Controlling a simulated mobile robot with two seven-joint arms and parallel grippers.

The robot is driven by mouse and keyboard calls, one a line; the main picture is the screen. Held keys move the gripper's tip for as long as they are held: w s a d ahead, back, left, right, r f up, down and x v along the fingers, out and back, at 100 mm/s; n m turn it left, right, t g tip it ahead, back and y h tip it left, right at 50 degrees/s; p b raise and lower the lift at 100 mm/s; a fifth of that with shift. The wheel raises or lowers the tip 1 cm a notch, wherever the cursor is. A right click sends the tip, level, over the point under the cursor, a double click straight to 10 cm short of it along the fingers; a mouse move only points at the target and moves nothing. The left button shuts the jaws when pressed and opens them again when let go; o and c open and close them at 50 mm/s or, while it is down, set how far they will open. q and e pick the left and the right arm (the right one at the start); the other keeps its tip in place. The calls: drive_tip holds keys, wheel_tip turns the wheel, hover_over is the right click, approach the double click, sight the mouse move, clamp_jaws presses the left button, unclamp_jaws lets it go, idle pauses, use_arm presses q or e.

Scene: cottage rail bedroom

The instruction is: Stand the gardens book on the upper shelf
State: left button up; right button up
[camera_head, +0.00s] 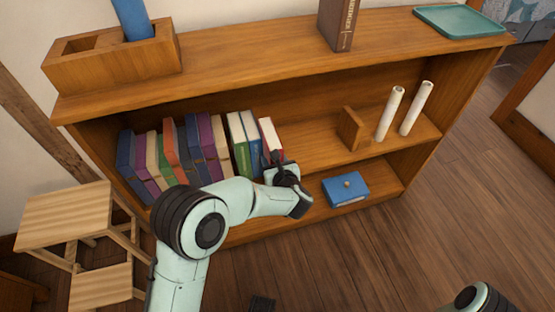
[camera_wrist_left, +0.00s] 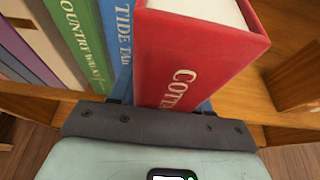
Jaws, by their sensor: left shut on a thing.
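A red book (camera_wrist_left: 198,55) with white pages and a spine lettered "COTT…" fills the middle of the left wrist view; the rest of its title is hidden. It stands at the right end of the book row in the head view (camera_head: 271,138). My left gripper (camera_head: 277,160) is shut on this red book low on its spine. The wooden bookcase has a top board (camera_head: 255,62) and a middle shelf (camera_head: 312,150), on which the red book is. My right gripper is out of view.
A blue book (camera_wrist_left: 118,35) and a green book (camera_wrist_left: 78,30) stand just left of the red one. A wooden block (camera_head: 351,128) and two white rolls (camera_head: 389,113) are to its right. The top board holds a wooden box (camera_head: 115,70), a brown book (camera_head: 337,25) and a teal tray (camera_head: 458,21).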

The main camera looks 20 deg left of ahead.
use_arm(q)
drive_tip(key=shift+f, duration=0.1)
idle(0.3)
drive_tip(key=o, duration=1.3)
drive_tip(key=shift+d, duration=0.1)
drive_tip(key=shift+o, duration=0.2)
drive_tip(key=shift+f, duration=0.2)
drive_tip(key=f+p+v, duration=0.2)
drive_tip(key=v, duration=1.8)
drive_tip(key=shift+s+d, duration=0.2)
drive_tip(key=shift+s, duration=0.2)
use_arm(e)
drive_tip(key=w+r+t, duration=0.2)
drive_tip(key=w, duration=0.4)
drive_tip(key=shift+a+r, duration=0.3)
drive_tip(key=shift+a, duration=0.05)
use_arm(q)
drive_tip(key=shift+f, duration=0.1)
